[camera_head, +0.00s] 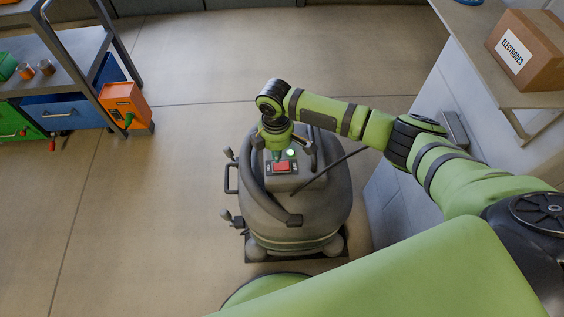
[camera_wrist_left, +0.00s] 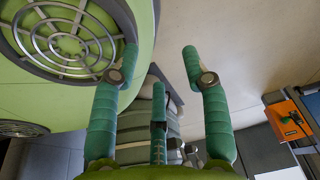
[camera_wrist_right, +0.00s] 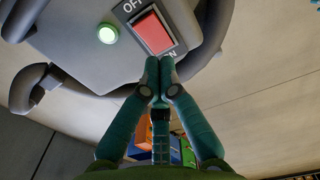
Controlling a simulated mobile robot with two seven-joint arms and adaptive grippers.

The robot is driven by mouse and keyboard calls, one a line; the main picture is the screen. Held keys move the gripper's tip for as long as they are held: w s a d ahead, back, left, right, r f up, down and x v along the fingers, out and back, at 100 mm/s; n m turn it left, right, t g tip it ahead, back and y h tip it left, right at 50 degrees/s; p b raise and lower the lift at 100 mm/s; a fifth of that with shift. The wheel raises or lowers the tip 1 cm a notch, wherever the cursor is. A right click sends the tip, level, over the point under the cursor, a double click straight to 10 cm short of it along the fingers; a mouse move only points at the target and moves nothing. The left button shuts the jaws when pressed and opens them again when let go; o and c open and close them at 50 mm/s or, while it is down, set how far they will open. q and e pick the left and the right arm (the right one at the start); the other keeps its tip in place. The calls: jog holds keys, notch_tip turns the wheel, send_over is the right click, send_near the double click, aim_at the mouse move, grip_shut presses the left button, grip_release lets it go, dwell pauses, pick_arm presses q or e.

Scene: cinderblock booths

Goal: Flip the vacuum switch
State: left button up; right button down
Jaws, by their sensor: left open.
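The vacuum (camera_head: 318,208) is a dark grey canister on the floor in the middle of the head view. On its top panel is a red rocker switch (camera_head: 282,168), with a bright green round light (camera_head: 290,153) beside it. In the right wrist view the switch (camera_wrist_right: 152,32) lies between OFF and ON labels. My right gripper (camera_wrist_right: 160,62) is shut and empty, its fingertips together at the ON end of the switch; I cannot tell whether they touch it. My left gripper (camera_wrist_left: 160,52) is open and empty in the left wrist view, and is not seen in the head view.
A shelf (camera_head: 60,60) with blue and green drawers stands at the left, next to an orange box (camera_head: 124,105). A cardboard box labelled ELECTRODES (camera_head: 525,50) sits on a counter at the right. A hose curves around the vacuum's top. Floor left of the vacuum is clear.

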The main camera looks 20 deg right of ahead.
aim_at(277, 166)
jog(key=shift+r+p, duration=0.4)
jog(key=shift+r, duration=0.05)
jog(key=shift+r+p, duration=1.05)
jog(key=shift+p, duration=0.15)
pick_arm(q)
jog(key=s+r+g, duration=0.1)
jog(key=s+r, duration=0.1)
jog(key=s, duration=0.4)
jog(key=shift+s+a+r+g, duration=0.2)
jog(key=shift+s+r+g, duration=0.05)
jog(key=shift+s+g, duration=0.15)
